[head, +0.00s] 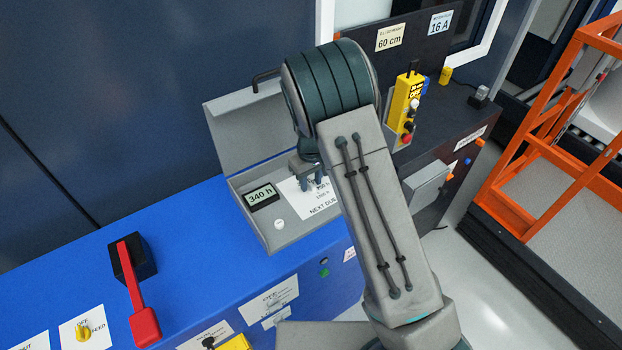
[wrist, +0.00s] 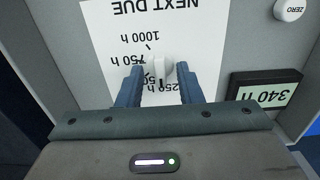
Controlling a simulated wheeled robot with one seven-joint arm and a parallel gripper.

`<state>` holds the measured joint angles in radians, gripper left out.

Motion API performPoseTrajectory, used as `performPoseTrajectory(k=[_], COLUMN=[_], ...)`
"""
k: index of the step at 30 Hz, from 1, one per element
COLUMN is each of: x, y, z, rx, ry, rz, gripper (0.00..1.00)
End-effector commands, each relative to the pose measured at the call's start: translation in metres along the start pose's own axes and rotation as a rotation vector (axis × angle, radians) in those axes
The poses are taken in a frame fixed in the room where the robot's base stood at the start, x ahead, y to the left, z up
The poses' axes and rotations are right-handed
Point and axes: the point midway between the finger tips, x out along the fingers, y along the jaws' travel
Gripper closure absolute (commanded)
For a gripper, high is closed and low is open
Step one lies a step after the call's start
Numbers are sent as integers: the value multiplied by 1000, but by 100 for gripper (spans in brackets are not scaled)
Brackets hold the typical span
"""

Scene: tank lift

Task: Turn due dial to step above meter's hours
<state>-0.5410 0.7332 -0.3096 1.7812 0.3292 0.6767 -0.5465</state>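The due dial is a white knob (wrist: 158,70) on a white card marked NEXT DUE (wrist: 150,20), upside down in the wrist view. The card reads 250 h, 500 h (partly hidden), 750 h and 1000 h; I cannot tell which step the knob points at. The hours meter (wrist: 264,94) reads 340 h; the head view shows it too (head: 262,196). My gripper (wrist: 164,86) has one blue finger on each side of the knob, with gaps visible, so it is open. In the head view my gripper (head: 310,172) is over the card (head: 318,203), and my arm hides part of it.
A ZERO button (wrist: 289,9) is beside the card. The grey box has a raised lid (head: 245,125) behind my gripper. A red lever (head: 136,290) stands on the blue cabinet (head: 195,240) to the left. A yellow pendant (head: 405,103) stands to the right.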

Motion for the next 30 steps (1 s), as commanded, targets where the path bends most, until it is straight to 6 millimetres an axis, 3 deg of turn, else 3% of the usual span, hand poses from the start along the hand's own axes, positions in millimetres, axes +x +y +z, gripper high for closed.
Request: performPoseTrajectory(k=[5,9,20,30], x=[0,0,0,2], y=[0,0,0,0], z=[0,0,0,0], rx=[0,0,25,221], ry=[0,0,0,0], rz=[0,0,0,-2], gripper=[67,100,100,100])
